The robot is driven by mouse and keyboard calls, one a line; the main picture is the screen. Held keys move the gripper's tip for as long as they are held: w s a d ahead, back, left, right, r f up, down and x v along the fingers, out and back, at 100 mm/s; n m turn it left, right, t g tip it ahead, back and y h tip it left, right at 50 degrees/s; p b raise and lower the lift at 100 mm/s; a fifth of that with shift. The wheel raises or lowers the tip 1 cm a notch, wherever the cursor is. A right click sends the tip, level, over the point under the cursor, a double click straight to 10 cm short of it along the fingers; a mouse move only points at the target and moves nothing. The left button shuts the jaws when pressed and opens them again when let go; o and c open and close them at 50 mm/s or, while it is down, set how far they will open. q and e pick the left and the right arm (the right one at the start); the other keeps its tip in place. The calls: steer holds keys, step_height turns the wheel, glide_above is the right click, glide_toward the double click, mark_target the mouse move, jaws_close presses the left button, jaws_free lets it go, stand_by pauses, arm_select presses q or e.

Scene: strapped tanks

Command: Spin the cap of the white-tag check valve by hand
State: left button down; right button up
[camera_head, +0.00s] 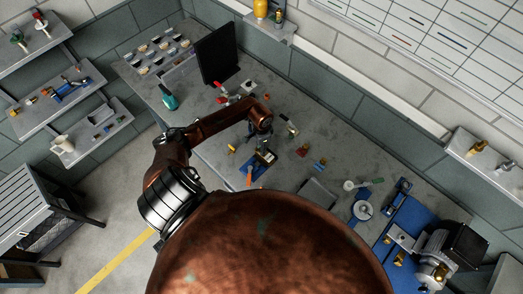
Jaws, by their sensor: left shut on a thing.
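My left gripper (264,142) reaches over the middle of the grey workbench (215,150), pointing down. It is shut on a small part just above a blue and black fixture (262,161). The fingers cover most of this part, so I cannot tell whether it is the valve's cap. A small item with a pale, whitish piece (290,127) stands right of the gripper. I cannot make out a white tag for sure. My right gripper is out of view.
Several small brass and coloured fittings (302,151) lie right of the gripper. Red-handled parts (221,88) and a black panel (216,54) stand behind it. A blue mat (409,222) with a motor (452,246) is at the right. An orange-handled tool (249,176) lies near the front edge.

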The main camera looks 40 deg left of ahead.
arm_select(q)
steer(key=n, duration=0.3)
steer(key=shift+d+n, duration=0.3)
steer(key=shift+a+n, duration=0.2)
steer(key=shift+n, duration=0.2)
steer(key=c, duration=1.6)
jaws_free()
step_height(320, 180, up, 8)
